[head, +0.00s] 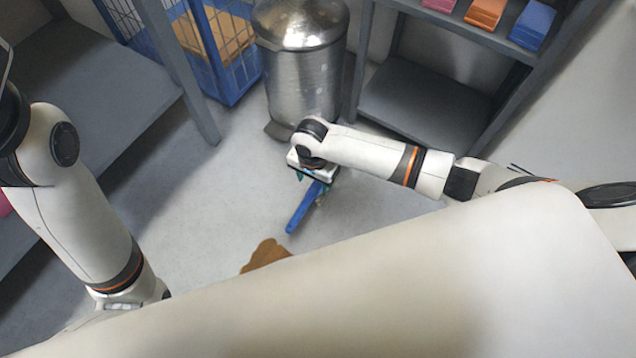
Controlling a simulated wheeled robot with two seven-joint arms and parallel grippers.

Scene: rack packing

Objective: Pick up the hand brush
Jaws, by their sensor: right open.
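The hand brush (301,209) lies on the floor in the middle of the head view, its blue handle pointing down and left. Its far end is hidden under my right gripper (317,178). The right gripper points down directly over the brush and is open, with its fingers around or just above the brush; I cannot tell which. My left arm hangs at the left edge of the view, and its gripper's fingers are hidden behind my own body.
A metal bin (303,70) stands just behind the right gripper. A blue crate (228,60) holds a cardboard box. Grey shelves stand left and right (425,97), the right one with colored blocks (487,12). A brown object (265,254) lies on the floor nearby.

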